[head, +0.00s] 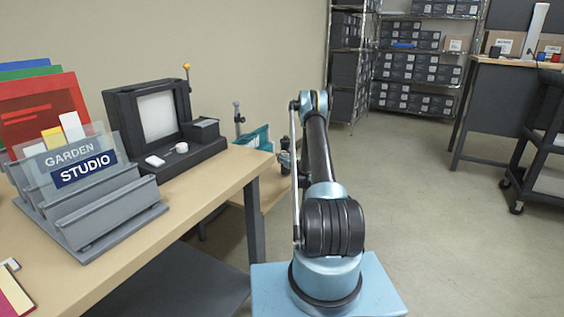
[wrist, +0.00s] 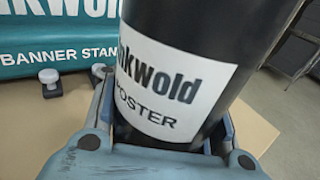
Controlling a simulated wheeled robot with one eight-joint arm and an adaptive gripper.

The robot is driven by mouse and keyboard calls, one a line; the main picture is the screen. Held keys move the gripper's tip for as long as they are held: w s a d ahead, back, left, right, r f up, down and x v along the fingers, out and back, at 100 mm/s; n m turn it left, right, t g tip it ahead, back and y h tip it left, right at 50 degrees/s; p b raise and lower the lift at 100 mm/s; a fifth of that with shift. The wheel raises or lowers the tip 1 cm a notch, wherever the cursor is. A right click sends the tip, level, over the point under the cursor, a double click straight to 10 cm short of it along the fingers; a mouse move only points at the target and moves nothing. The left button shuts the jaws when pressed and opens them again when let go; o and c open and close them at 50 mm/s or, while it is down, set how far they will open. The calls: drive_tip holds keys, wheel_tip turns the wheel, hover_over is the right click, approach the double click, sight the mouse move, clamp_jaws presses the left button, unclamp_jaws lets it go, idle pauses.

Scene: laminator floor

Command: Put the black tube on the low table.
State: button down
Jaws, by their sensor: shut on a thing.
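The black tube (wrist: 185,25) with a white "Inkwold poster" label fills the middle of the wrist view. My gripper (wrist: 165,125) is shut on it, with blue fingers on both sides of its lower part. The tube looks slightly tilted in that view. The low table (wrist: 35,140) is the tan surface below and behind the tube; I cannot tell whether the tube's bottom touches it. In the head view the low table (head: 270,191) is partly hidden behind the desk and my arm. I cannot make out the tube there.
A teal banner stand box (wrist: 60,35) stands on the low table at the left, with a small grey-white knobbed part (wrist: 48,80) before it. The taller desk (head: 225,178) holds a brochure rack (head: 115,205) and a black device (head: 155,125). Open floor lies to the right.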

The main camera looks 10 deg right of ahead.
drive_tip(key=shift+f, duration=0.7)
drive_tip(key=c, duration=0.8)
unclamp_jaws()
drive_tip(key=shift+o, duration=0.2)
drive_tip(key=shift+s, duration=0.1)
